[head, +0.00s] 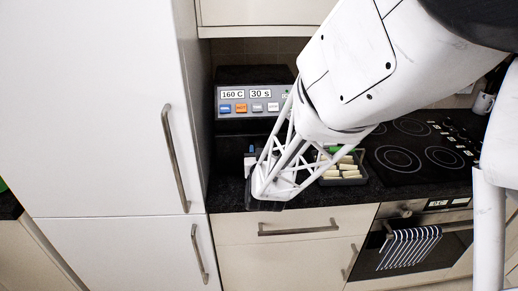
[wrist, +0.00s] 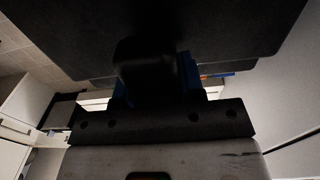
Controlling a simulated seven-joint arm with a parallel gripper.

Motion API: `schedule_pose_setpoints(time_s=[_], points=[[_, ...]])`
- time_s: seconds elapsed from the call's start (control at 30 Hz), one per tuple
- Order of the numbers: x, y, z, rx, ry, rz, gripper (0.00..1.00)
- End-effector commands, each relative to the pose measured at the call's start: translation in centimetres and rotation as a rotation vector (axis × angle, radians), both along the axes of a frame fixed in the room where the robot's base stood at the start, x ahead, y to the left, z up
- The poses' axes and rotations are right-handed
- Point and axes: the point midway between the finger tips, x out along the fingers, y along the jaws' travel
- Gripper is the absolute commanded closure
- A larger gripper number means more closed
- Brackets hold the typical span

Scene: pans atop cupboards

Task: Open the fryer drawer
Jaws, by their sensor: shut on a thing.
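The fryer (head: 248,125) is a black box on the counter at left centre of the head view. Its panel reads "160 C" and "30 s". My gripper (head: 252,160) is at the fryer's lower front, mostly hidden by its white lattice cover. In the wrist view, my blue fingers (wrist: 155,88) are on both sides of a dark handle (wrist: 150,60), and my gripper is shut on it. A dark flat front (wrist: 225,25) fills the top of that view. My arm hides the drawer in the head view, so I cannot tell how far out it is.
A tray (head: 343,182) of pale sticks stands right of my gripper. The black hob (head: 415,155) and the oven with a striped towel (head: 408,248) are further right. A tall white cupboard (head: 110,110) stands close on the left, with a long handle (head: 174,158).

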Motion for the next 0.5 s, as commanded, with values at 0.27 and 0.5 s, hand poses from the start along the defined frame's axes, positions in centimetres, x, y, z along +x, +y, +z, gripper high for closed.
schedule_pose_setpoints(time_s=[0.27,0.5], points=[[-4.5,0.0,0.2,0.001,-0.003,0.0,1.0],[-9.0,0.0,0.1,0.001,-0.001,0.001,1.0]])
